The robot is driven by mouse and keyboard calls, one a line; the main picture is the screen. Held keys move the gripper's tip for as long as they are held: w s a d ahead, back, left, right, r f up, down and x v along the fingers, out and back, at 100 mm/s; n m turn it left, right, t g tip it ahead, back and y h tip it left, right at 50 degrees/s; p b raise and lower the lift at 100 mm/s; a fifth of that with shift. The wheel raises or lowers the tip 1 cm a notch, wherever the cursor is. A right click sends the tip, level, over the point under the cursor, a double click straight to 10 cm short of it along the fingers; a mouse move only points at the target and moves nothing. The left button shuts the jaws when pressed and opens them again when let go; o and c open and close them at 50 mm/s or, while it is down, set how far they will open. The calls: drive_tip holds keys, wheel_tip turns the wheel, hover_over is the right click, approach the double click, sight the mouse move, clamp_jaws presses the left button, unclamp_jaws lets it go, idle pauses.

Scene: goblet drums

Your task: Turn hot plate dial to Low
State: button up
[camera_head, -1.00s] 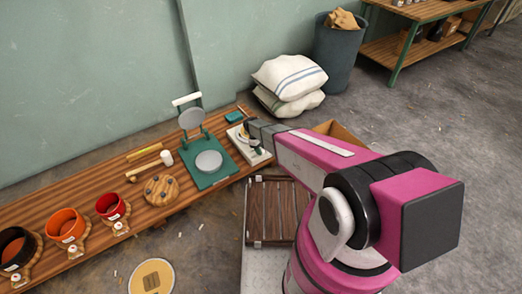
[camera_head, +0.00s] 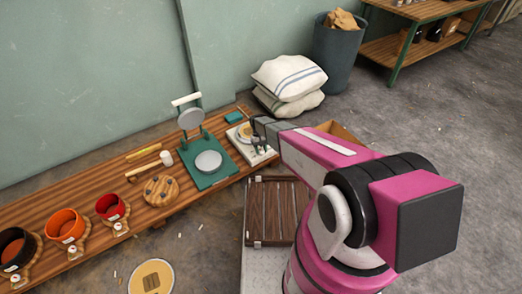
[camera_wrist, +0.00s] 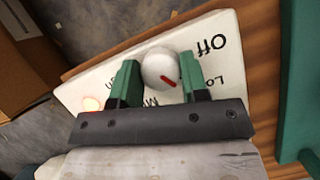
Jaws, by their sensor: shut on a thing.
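The white hot plate (camera_head: 259,157) sits on the wooden bench, by the bench's right end. Its round white dial (camera_wrist: 158,62) with a red mark shows in the wrist view. The mark points down and to the right in that picture, to the side of the "Lo…" label; the exact setting is hard to tell. "Off" stands above that label, and an "M…" label is partly hidden by my gripper. My gripper (camera_wrist: 158,70) is shut on the dial, a green finger on either side. In the head view my gripper (camera_head: 258,140) is over the hot plate's right part.
A green press (camera_head: 222,177) with a round grey plate stands just left of the hot plate. An orange glow (camera_wrist: 92,103) shows on the hot plate panel. A mallet, a round wooden piece and several drum shells lie farther left. A cardboard box (camera_wrist: 25,50) is close by.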

idle(0.4)
drive_tip(key=o, duration=0.9)
drive_tip(key=v, duration=1)
drive_tip(key=shift+r, duration=0.4)
drive_tip(key=s+d+r+m+t, duration=0.2)
drive_tip(key=s+d+r, duration=0.8)
drive_tip(key=s+r, duration=0.1)
drive_tip(key=s+d+r+m+t+y, duration=0.1)
drive_tip(key=s+d+r+m+t, duration=0.1)
drive_tip(key=s+d+r, duration=0.8)
wheel_tip(320, 180, up, 4)
drive_tip(key=shift+s+d+y, duration=0.3)
drive_tip(key=shift+s, duration=0.6)
